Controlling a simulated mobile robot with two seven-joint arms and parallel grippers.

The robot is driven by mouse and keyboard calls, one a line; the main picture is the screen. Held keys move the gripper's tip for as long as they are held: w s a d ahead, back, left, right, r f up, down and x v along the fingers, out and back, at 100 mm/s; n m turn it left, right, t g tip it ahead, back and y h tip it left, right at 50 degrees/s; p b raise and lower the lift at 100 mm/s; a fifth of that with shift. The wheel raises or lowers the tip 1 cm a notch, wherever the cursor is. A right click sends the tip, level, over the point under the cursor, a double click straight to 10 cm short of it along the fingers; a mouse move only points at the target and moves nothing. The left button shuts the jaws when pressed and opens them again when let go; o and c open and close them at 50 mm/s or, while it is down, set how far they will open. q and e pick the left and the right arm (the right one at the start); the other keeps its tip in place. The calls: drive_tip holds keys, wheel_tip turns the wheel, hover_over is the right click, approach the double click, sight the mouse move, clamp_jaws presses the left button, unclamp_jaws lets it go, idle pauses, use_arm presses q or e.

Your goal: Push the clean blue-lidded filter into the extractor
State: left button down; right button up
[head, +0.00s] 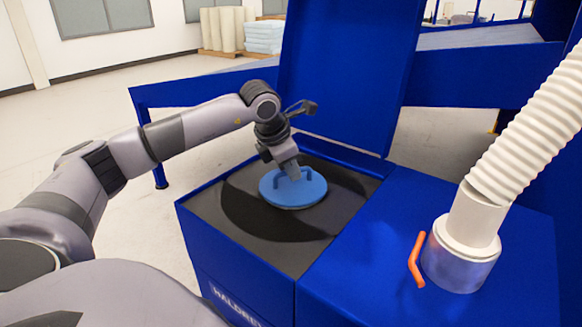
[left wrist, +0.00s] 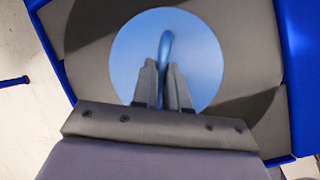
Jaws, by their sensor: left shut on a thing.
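The blue-lidded filter shows as a round blue lid (head: 309,191) with a raised handle, in the dark opening of the blue extractor (head: 240,272). The lid also fills the middle of the left wrist view (left wrist: 205,60). My left gripper (head: 290,175) is over the lid. Its fingers (left wrist: 167,88) are shut on the lid's handle (left wrist: 167,45). The body of the filter below the lid is hidden, so how deep it sits cannot be told. My right gripper is in neither view.
The extractor's blue cover (head: 345,75) stands open behind the opening. A white ribbed hose (head: 525,125) meets a metal collar (head: 460,262) with an orange handle (head: 415,260) on the right. A blue-framed bench (head: 200,92) stands behind.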

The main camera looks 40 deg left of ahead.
use_arm(q)
drive_tip(key=shift+f, duration=0.2)
idle(0.6)
drive_tip(key=c, duration=1.1)
unclamp_jaws()
drive_tip(key=shift+f, duration=0.1)
drive_tip(key=v, duration=0.7)
drive_tip(key=shift+r, duration=0.25)
